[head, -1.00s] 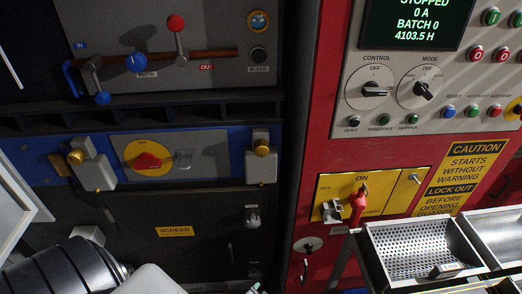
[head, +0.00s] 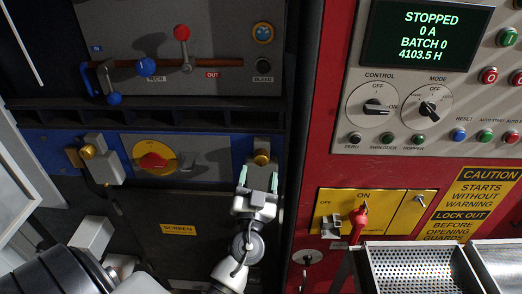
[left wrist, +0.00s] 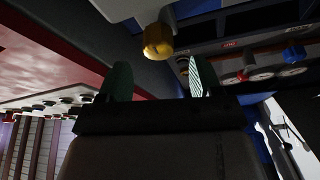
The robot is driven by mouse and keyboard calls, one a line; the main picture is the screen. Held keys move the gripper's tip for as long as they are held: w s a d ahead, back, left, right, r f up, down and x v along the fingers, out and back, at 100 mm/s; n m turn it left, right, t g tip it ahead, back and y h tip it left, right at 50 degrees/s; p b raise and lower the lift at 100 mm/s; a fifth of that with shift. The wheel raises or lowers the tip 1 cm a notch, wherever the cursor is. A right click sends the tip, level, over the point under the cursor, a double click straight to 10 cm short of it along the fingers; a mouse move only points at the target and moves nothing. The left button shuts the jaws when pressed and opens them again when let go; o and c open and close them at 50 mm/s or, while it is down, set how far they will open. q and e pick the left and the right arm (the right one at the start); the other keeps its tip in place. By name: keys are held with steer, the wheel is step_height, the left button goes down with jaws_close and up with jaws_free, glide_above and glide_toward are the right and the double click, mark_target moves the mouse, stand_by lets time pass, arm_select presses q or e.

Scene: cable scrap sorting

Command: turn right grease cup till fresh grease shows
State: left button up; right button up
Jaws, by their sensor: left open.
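The right grease cup (head: 261,158) is a brass knob on a grey block at the right end of the blue panel. My left gripper (head: 259,180) is just below it in the head view, open, its green-tipped fingers pointing up on either side. In the left wrist view the brass cup (left wrist: 158,40) lies beyond the fingertips, in line with the gap between my fingers (left wrist: 160,80). It looks apart from both fingers. I see no clear grease at this cup. My right gripper is not in view.
The left grease cup (head: 88,152) sits on a similar grey block. Between the cups is a red rotary switch (head: 152,162) on a yellow disc. A lever with a red knob (head: 181,32) is above. At right are a lockout switch (head: 360,218) and a perforated tray (head: 415,270).

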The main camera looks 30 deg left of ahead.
mark_target(261, 161)
arm_select(q)
steer(key=p+x, duration=0.1)
steer(key=x, duration=0.3)
steer(key=shift+w+r+p, duration=0.15)
steer(key=shift+w+p, duration=0.05)
steer(key=shift+p, duration=0.2)
steer(key=shift+w+a, duration=0.3)
steer(key=shift+w, duration=0.15)
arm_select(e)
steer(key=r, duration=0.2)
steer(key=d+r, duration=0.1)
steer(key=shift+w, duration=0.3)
arm_select(q)
steer(key=c, duration=0.9)
